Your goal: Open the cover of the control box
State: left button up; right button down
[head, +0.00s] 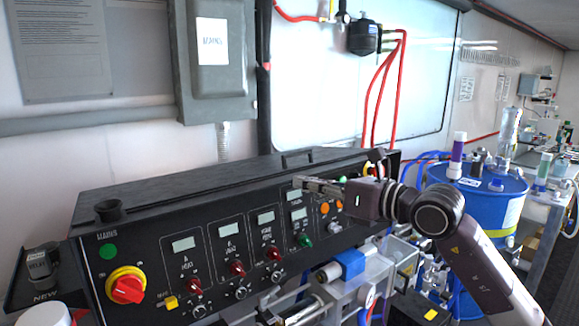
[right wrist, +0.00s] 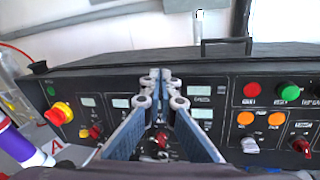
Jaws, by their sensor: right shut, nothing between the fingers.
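The control box (head: 215,228) is a long black console with a sloping front panel of displays, knobs and lights. Its cover (head: 190,183) is the dark flat top, and it looks shut. A black handle (head: 297,158) stands up at the cover's rear right; it also shows in the right wrist view (right wrist: 226,47). My right gripper (head: 302,183) comes in from the right and is in front of the panel's upper edge, below the handle in the picture. In the right wrist view its fingertips (right wrist: 160,76) are together with nothing between them. Contact with the panel cannot be told. My left gripper is not in view.
A red and yellow rotary switch (head: 126,286) is at the panel's left end. A grey mains box (head: 213,95) hangs on the wall behind. A blue drum (head: 485,205) stands at the right. Hoses and pipework fill the space below the panel. Above the cover is open room.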

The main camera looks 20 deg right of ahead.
jog(key=w+d+r+h, duration=0.1)
jog(key=d+r+h, duration=0.1)
jog(key=d+h, duration=0.3)
jog(key=y+p, duration=0.1)
jog(key=p, duration=0.6)
send_near(286, 164)
jog(key=shift+t, duration=0.3)
jog(key=x, duration=0.5)
jog(key=shift+w+f, duration=0.1)
jog(key=shift+w, duration=0.15)
jog(key=shift+w+a+f, duration=0.2)
jog(key=shift+w+f, duration=0.1)
jog(key=shift+w, duration=0.35)
jog(key=shift+w+a+f, duration=0.1)
